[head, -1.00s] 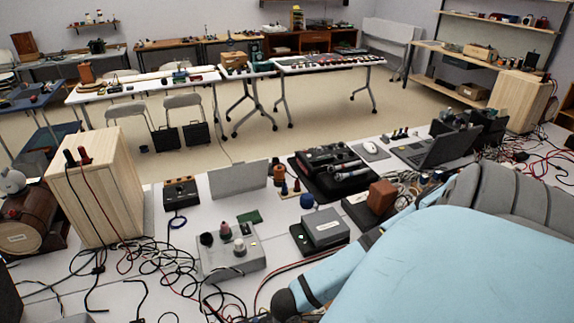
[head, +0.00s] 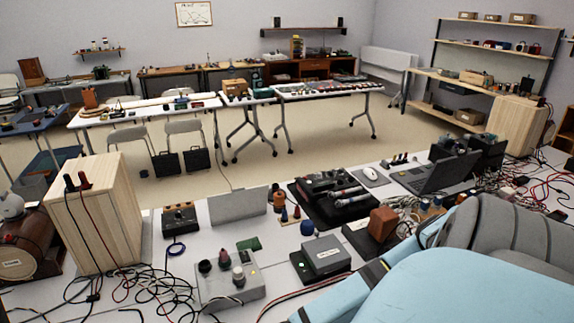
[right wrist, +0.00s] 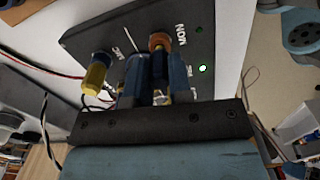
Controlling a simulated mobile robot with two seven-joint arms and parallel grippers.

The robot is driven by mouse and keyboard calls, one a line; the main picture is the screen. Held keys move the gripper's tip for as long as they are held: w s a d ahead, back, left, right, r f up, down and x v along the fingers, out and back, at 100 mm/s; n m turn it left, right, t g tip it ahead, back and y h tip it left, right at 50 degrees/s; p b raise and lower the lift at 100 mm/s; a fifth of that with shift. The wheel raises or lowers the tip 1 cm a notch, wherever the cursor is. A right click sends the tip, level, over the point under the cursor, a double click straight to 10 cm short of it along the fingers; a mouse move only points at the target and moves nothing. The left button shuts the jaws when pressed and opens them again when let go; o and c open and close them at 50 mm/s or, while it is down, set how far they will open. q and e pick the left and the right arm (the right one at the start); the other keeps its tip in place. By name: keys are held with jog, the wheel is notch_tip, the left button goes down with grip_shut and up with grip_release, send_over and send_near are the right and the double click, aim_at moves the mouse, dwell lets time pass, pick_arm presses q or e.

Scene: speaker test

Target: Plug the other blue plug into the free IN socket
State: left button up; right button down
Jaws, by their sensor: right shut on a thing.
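In the right wrist view my right gripper (right wrist: 160,75) is shut between its two dark blue fingers on what looks like a blue plug (right wrist: 157,97) with a yellow part, mostly hidden. It is over the face of a black box (right wrist: 110,37) with green lights and a MON label seen upside down. An orange-brown ring or plug end (right wrist: 160,40) shows just beyond the fingertips. Another blue and yellow plug (right wrist: 96,74) stands at the box's left. The fingers hide the sockets, so I cannot tell whether the held plug is in one. My left gripper is out of view.
In the head view a grey box with knobs (head: 228,290) and tangled cables (head: 130,285) lie on the white bench. A grey-topped black box (head: 325,255) stands beside my blue right arm. A wooden cabinet (head: 95,215) stands left, a laptop (head: 445,172) back right.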

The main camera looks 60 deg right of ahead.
jog(key=shift+f, duration=0.4)
jog(key=c, duration=1)
grip_release()
jog(key=shift+o, duration=0.2)
jog(key=shift+r, duration=0.1)
notch_tip(320, 180, up, 3)
jog(key=p, duration=0.2)
jog(key=shift+f+p, duration=0.2)
jog(key=shift+p, duration=0.2)
jog(key=shift+r+p, duration=0.7)
jog(key=shift+r, duration=1.7)
